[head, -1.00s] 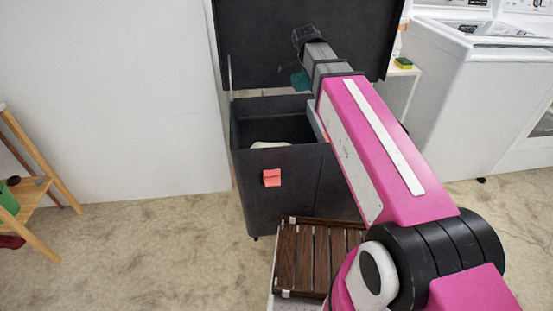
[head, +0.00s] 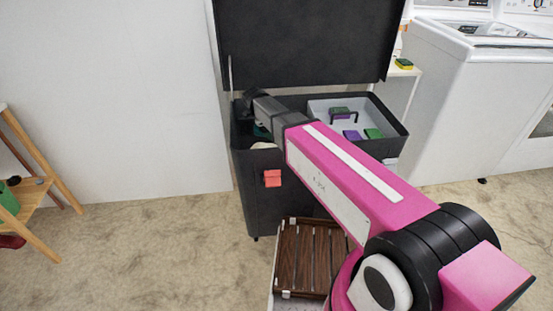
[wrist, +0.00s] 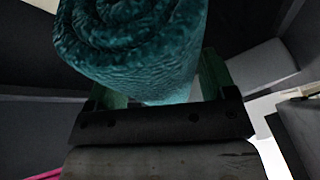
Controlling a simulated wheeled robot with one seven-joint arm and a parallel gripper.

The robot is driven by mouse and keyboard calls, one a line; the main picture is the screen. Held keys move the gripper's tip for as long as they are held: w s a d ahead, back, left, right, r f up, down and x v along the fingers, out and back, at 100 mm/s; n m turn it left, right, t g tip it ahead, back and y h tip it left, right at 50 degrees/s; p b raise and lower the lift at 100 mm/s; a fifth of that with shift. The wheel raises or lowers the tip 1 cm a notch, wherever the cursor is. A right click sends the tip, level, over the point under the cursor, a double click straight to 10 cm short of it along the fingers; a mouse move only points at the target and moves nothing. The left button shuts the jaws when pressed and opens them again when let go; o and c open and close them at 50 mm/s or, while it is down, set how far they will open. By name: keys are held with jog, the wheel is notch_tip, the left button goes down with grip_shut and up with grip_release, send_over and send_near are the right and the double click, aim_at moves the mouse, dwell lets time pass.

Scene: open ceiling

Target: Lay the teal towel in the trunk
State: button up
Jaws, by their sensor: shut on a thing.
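The teal towel (wrist: 135,45) is rolled up and fills the top of the wrist view, between the two fingers of my gripper (wrist: 155,85). My gripper is shut on it. In the head view only a small teal patch of the towel (head: 262,131) shows below my gripper (head: 258,120). The trunk (head: 295,190) is a dark box with its lid (head: 305,45) raised. My gripper is at the left part of the trunk's opening, near the rim. My arm hides part of the opening, and I cannot tell how deep the towel is.
A light tray (head: 320,106) with several purple and green blocks sits in the trunk's right side. A pale item (head: 263,146) shows at the left front. A pink note (head: 272,178) is on the front. A slatted wooden piece (head: 305,258) stands before the trunk. White washers (head: 460,90) stand right.

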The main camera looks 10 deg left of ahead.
jog(key=shift+f, duration=5.15)
jog(key=shift+f, duration=0.4)
jog(key=shift+f, duration=0.2)
jog(key=o, duration=1)
jog(key=v, duration=0.7)
jog(key=shift+r, duration=0.35)
jog(key=shift+a+r, duration=0.15)
jog(key=shift+r, duration=0.3)
jog(key=shift+s, duration=0.1)
